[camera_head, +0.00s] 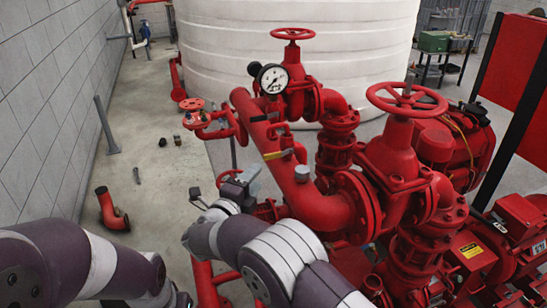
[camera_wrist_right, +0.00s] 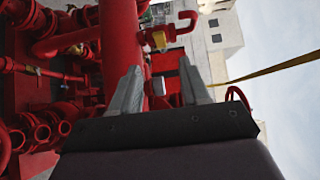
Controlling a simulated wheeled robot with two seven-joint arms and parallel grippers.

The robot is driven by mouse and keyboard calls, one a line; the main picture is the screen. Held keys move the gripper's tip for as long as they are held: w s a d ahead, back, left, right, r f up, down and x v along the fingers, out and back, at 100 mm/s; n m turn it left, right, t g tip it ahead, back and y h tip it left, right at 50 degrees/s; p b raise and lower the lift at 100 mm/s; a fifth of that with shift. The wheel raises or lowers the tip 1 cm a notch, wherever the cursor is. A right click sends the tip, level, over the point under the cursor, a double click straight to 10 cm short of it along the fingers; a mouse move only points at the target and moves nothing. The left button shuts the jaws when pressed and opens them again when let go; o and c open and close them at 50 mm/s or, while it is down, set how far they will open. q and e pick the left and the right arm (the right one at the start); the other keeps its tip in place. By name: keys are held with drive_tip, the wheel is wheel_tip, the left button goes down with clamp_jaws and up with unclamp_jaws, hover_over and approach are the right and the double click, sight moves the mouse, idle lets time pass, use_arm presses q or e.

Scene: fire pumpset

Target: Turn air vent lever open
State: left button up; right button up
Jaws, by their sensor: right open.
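A small valve with a yellow lever (camera_head: 273,155) sits on top of the large red pipe, below the pressure gauge in the head view. In the right wrist view a yellow part (camera_wrist_right: 159,40), seemingly this lever, shows on a red fitting beyond the fingertips. My right gripper (camera_head: 253,172) is just left of and nearer than the lever in the head view, apart from it. Its two fingers are spread and empty in the right wrist view (camera_wrist_right: 161,85). My left arm enters at the lower left; its gripper is outside the picture.
A pressure gauge (camera_head: 272,79) and a grey cap (camera_head: 302,173) stand on the pipework near the lever. Large red handwheels (camera_head: 406,98) rise to the right. A white tank (camera_head: 300,50) is behind. The floor on the left holds a loose red elbow (camera_head: 111,209).

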sight(272, 156)
drive_tip(key=p+x, duration=0.3)
drive_tip(key=x, duration=0.8)
drive_tip(key=shift+w+d+r+p, duration=0.1)
drive_tip(key=shift+w+r+p, duration=0.1)
drive_tip(key=shift+p, duration=0.1)
drive_tip(key=shift+w+f, duration=0.25)
drive_tip(key=shift+w, duration=0.2)
drive_tip(key=shift+d, duration=0.1)
drive_tip(key=c, duration=0.4)
clamp_jaws()
use_arm(q)
drive_tip(key=r, duration=0.3)
drive_tip(key=shift+w+d+r, duration=0.2)
drive_tip(key=shift+w+r, duration=0.1)
drive_tip(key=shift+w, duration=0.05)
use_arm(e)
drive_tip(key=shift+f, duration=0.1)
